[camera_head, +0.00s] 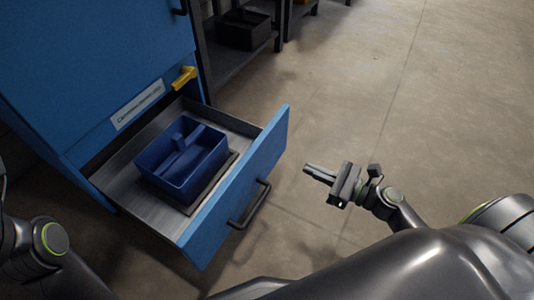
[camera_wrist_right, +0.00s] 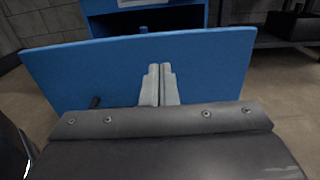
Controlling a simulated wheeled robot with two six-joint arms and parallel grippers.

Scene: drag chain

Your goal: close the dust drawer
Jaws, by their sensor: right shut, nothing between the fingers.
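The dust drawer (camera_head: 237,192) is pulled out of the blue cabinet (camera_head: 95,60). Its blue front carries a dark bar handle (camera_head: 250,205). A blue divided bin (camera_head: 182,160) sits inside the drawer. My right gripper (camera_head: 308,169) is shut and empty, in front of the drawer face and to the right of the handle, with a gap in the head view. In the right wrist view the shut fingers (camera_wrist_right: 159,85) point at the drawer front (camera_wrist_right: 100,70), and the handle (camera_wrist_right: 94,102) shows to their left. My left gripper is not visible; only part of my left arm shows.
A yellow lever (camera_head: 184,77) is on the cabinet above the drawer, beside a white label (camera_head: 138,103). A dark shelf (camera_head: 240,60) with a black bin (camera_head: 244,29) stands behind. The concrete floor (camera_head: 340,100) to the right is clear.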

